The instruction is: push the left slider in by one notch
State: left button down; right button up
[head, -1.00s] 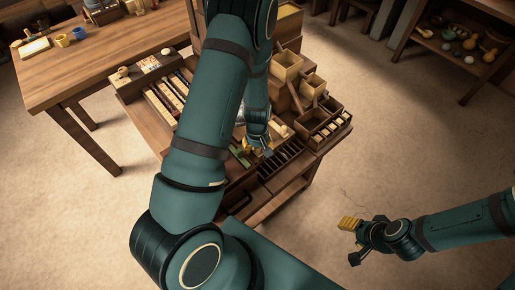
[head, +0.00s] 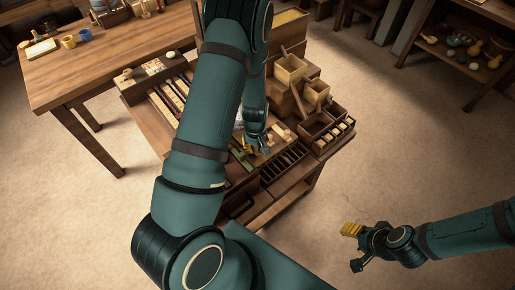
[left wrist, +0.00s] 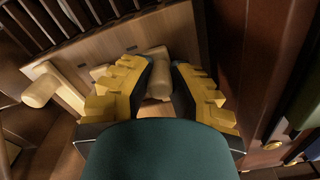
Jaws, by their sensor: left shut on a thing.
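A pale wooden peg (left wrist: 154,74), which looks like a slider's knob, stands between the yellow fingers of my left gripper (left wrist: 158,88) in the left wrist view. The fingers are shut on it, one on each side. A second pale peg (left wrist: 41,91) stands to the left, apart from the fingers. Both are by a light wooden board (left wrist: 110,44). In the head view my left gripper (head: 257,146) is low over the bench, and my forearm hides much around it. I cannot tell which peg is the left slider's. My right gripper (head: 352,247) is open and empty, over the floor.
The wooden bench (head: 150,121) carries slotted racks (head: 284,163), small open boxes (head: 290,69) and a partitioned tray (head: 335,136). A larger table (head: 110,58) with mugs stands behind at left. Shelves (head: 445,50) stand at far right. The floor around my right gripper is clear.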

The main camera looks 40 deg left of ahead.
pick_arm(q)
jog(key=c, duration=0.8)
grip_release()
jog(key=shift+c, duration=0.2)
notch_tip(320, 180, up, 12)
